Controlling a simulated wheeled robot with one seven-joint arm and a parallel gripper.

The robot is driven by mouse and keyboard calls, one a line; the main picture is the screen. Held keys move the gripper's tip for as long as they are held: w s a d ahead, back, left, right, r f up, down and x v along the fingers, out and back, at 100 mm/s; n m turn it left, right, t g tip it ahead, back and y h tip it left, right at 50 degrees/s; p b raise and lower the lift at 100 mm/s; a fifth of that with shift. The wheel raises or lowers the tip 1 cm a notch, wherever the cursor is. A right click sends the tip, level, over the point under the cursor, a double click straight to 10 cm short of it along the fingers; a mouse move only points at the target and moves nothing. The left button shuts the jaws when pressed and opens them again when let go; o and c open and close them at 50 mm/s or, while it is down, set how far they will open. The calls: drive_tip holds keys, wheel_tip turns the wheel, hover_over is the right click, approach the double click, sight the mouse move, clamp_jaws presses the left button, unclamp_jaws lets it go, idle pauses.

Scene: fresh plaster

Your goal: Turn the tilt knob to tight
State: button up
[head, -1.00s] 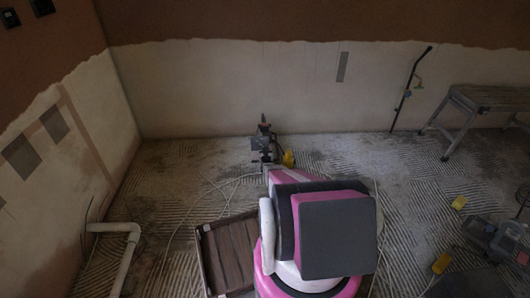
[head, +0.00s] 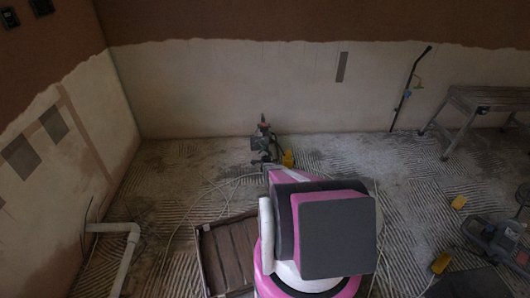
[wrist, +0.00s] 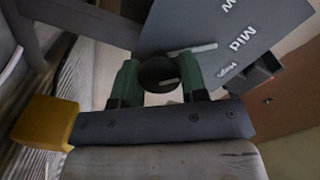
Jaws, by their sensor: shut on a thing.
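A dark round knob (wrist: 158,73) sits between the two green fingers of my gripper (wrist: 159,80) in the wrist view. The fingers are shut on it from both sides. The knob has a small light mark near its lower edge. Behind it is a grey panel (wrist: 222,32) with a short white bar and the words "Mid" and "High", plus one cut-off word; I see no "tight". In the head view my gripper reaches a dark upright device (head: 264,140) near the back wall. The knob is too small to make out there.
A yellow block (wrist: 46,122) shows left of my gripper, and a yellow piece (head: 288,158) beside the device. A brown slatted tray (head: 228,255) is left of my base. White pipe (head: 124,258), cables and a workbench (head: 485,98) stand around. Ridged floor is partly clear.

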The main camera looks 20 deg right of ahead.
drive_tip(key=m, duration=0.4)
drive_tip(key=shift+s+m, duration=0.1)
drive_tip(key=shift+m, duration=0.2)
drive_tip(key=shift+f+m, duration=0.1)
drive_tip(key=shift+m, duration=2.2)
drive_tip(key=o, duration=0.9)
